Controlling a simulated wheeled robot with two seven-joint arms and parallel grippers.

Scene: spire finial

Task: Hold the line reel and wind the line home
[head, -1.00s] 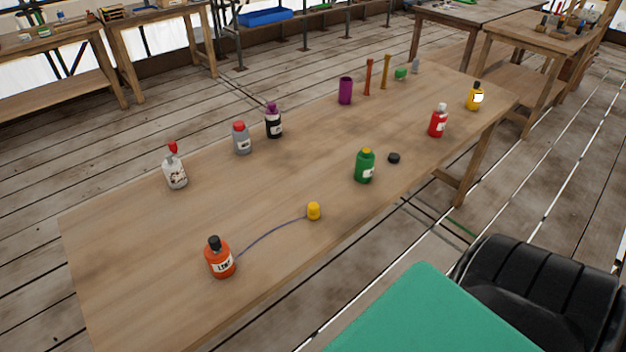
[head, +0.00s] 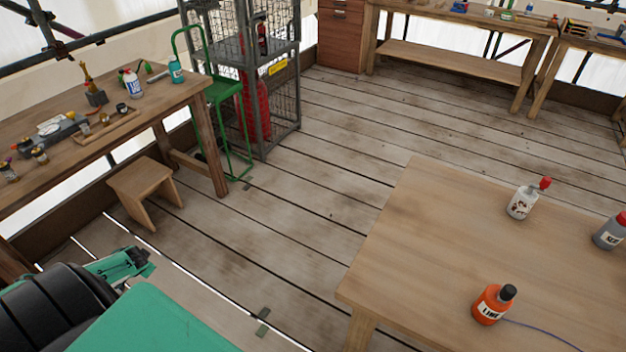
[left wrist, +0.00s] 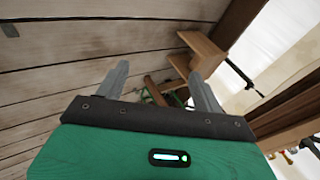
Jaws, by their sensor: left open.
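The line reel (head: 493,304), an orange bottle-shaped body with a black top and a "LINE" label, stands upright on the near table (head: 430,240) in the head view. A thin blue-grey line (head: 545,333) runs from it to the right and leaves the picture, so its far end is hidden. My left gripper (left wrist: 158,72) is open and empty in the left wrist view, its fingers over the plank floor. It is well away from the reel, off to the left of the table. My right gripper is not in view.
A white bottle with a red top (head: 521,201) and a grey bottle with a red cap (head: 611,232) stand behind the reel. A wooden stool (head: 146,187) and a cluttered bench (head: 100,105) are at the left. Open floor (head: 270,220) lies between bench and table.

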